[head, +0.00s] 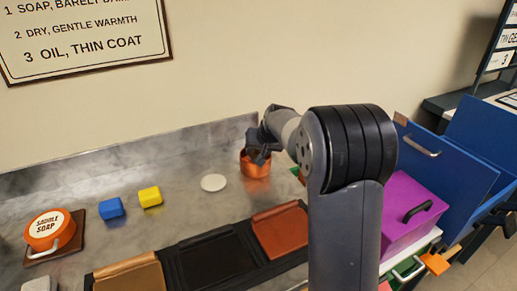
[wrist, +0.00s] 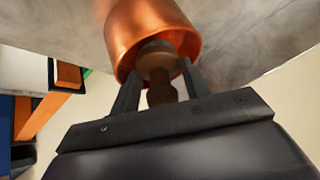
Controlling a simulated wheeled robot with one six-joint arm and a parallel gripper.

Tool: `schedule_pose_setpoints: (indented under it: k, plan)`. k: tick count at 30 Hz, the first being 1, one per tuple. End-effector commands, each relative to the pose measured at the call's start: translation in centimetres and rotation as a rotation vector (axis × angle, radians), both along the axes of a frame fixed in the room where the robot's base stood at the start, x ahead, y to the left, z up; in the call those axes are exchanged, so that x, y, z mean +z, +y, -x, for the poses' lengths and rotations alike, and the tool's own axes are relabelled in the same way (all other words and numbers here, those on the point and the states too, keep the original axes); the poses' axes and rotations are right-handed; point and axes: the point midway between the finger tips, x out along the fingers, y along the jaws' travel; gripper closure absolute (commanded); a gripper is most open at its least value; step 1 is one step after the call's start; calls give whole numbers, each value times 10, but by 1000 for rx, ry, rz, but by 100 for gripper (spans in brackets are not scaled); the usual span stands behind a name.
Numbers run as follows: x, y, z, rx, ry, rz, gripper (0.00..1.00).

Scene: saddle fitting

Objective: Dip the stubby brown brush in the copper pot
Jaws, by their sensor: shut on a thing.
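The copper pot (head: 256,164) stands on the grey counter near the wall. It also shows in the wrist view (wrist: 130,27), with its opening facing my gripper. My gripper (wrist: 155,78) is shut on the stubby brown brush (wrist: 160,85), whose handle shows between the two fingers. The brush's far end is inside the pot's mouth, and its tip is hidden there. I cannot tell whether it touches the bottom. In the head view my gripper (head: 259,154) is over the pot, and the brush is hidden.
A white disc (head: 214,182) lies left of the pot. Blue (head: 111,207) and yellow (head: 150,196) blocks and an orange saddle soap tin (head: 48,230) stand further left. Leather panels (head: 280,232) lie in front. A purple box (head: 408,210) stands at the right.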

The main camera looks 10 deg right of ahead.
Motion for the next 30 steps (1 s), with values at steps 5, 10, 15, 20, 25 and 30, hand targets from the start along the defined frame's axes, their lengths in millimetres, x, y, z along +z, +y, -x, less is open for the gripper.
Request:
schedule_pose_setpoints:
  k: [5,10,15,20,25,30]
  plan:
    - [-1,0,0,0,0,0,74]
    - [0,0,0,0,0,0,74]
    - [0,0,0,0,0,0,74]
    - [5,0,0,0,0,0,74]
    - [18,0,0,0,0,0,74]
    - [32,0,0,-1,-1,0,74]
